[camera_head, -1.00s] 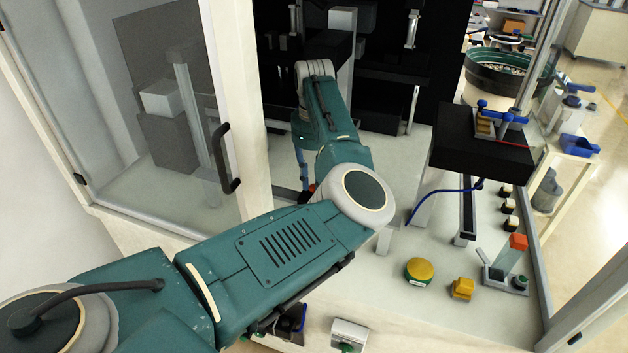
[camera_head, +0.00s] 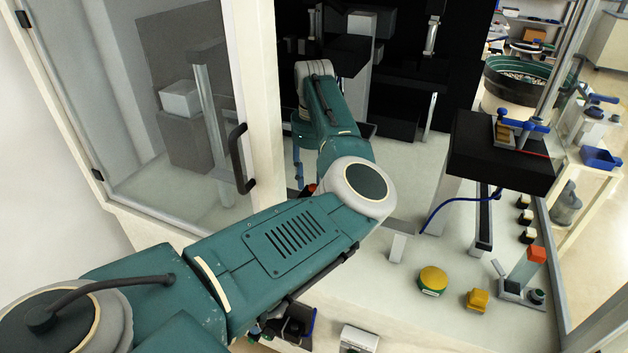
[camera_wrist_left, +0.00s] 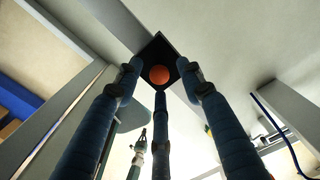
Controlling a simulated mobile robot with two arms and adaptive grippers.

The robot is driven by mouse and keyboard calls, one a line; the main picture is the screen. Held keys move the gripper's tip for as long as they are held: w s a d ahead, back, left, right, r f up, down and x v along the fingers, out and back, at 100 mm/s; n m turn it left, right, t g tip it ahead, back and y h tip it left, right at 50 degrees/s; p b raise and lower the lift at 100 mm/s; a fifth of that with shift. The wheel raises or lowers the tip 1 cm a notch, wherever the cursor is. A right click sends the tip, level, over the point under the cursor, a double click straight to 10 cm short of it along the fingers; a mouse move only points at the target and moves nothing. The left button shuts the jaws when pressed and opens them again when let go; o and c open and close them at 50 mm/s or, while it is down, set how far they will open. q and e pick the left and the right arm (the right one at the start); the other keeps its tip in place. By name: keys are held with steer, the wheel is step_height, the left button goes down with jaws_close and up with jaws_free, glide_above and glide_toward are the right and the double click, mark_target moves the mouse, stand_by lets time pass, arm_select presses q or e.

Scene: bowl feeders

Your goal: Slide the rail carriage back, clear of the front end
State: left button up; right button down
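In the left wrist view an orange ball-shaped knob (camera_wrist_left: 158,75) sits on a dark square plate (camera_wrist_left: 150,50), which may be part of the rail carriage. My left gripper (camera_wrist_left: 159,76) has its three blue fingers spread around the knob, with gaps visible at the two side fingers. The third finger's tip is just below the knob; I cannot tell if it touches. In the head view a small red-orange spot (camera_head: 309,189) shows beside my left forearm, low by the blue finger of my left gripper (camera_head: 299,172). My arm hides most of the rail and carriage. My right gripper is not in view.
A glass door with a black handle (camera_head: 240,158) stands left of my arm. To the right are a black block on a stand (camera_head: 497,160), a yellow button (camera_head: 432,280), a yellow block (camera_head: 477,299) and a red-topped lever (camera_head: 536,255). Dark machinery stands behind.

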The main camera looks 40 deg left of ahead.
mark_target(314, 186)
arm_select(q)
step_height(314, 186, up, 12)
stand_by(0.5)
stand_by(0.4)
